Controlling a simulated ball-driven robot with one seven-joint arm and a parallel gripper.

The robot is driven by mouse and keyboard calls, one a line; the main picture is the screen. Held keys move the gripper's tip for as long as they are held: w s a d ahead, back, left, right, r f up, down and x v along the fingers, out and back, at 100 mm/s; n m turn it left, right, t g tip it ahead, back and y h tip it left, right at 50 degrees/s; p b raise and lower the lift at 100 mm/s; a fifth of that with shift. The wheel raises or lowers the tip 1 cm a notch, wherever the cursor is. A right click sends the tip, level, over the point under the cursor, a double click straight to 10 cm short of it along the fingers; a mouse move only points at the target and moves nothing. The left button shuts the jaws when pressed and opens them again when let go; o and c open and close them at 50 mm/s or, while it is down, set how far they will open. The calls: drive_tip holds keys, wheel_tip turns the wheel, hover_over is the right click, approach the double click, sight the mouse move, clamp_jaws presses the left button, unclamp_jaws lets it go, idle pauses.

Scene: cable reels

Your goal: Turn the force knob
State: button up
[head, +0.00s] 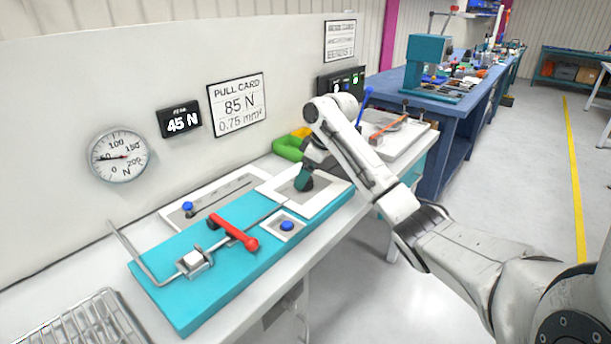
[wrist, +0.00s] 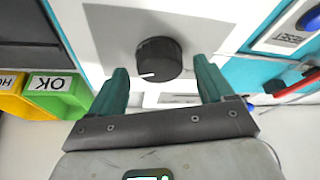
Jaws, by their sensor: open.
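The force knob (wrist: 158,59) is a round black knob with a white pointer mark, on a white plate (wrist: 106,30) in the wrist view. My gripper (wrist: 162,76) is open, with one green finger on either side of the knob and gaps between fingers and knob. In the head view my gripper (head: 304,180) is over the white plate (head: 325,196) at the right end of the turquoise fixture (head: 180,300), and it hides the knob. A display (head: 181,121) reads 45 N. The pull card (head: 237,104) reads 85 N and 0.75 mm².
A red lever (head: 235,232) and a blue button (head: 287,226) are on the fixture to the left of my gripper. A round gauge (head: 119,156) hangs on the wall. Green and yellow bins (head: 289,148) stand behind my gripper. A wire rack (head: 85,322) is at the front left.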

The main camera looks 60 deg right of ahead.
drive_tip(key=shift+w+f, duration=0.2)
drive_tip(key=shift+f, duration=0.2)
drive_tip(key=c, duration=1)
